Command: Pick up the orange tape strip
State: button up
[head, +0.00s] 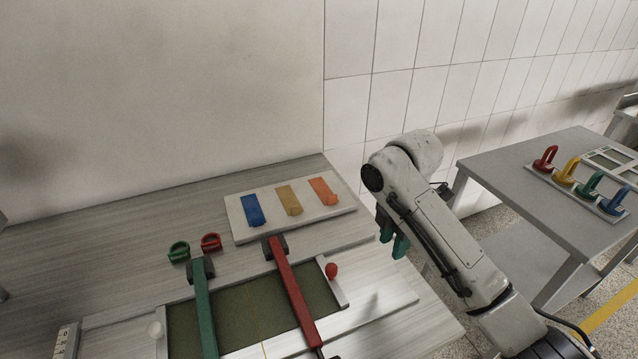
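The orange tape strip (323,191) lies on a pale board at the back of the left table, rightmost of three strips. A tan strip (289,200) and a blue strip (252,210) lie to its left. My gripper (393,236) hangs to the right of the board, near the table's right edge, apart from the orange strip. Its two green-tipped fingers point down and look apart, with nothing seen between them. The arm partly hides the gripper's body.
The pale board (243,232) holds the strips. In front are a red bar (293,293) and a green bar (205,310) over a dark green panel, a red knob (331,270), and green and red clips. A second table (510,166) with coloured handles stands right. A tiled wall rises behind.

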aim_at(321, 189)
jog(key=i+j, duration=0.2)
jog(key=i, duration=0.25)
jog(key=i+j, duration=0.25)
jog(key=i, duration=0.2)
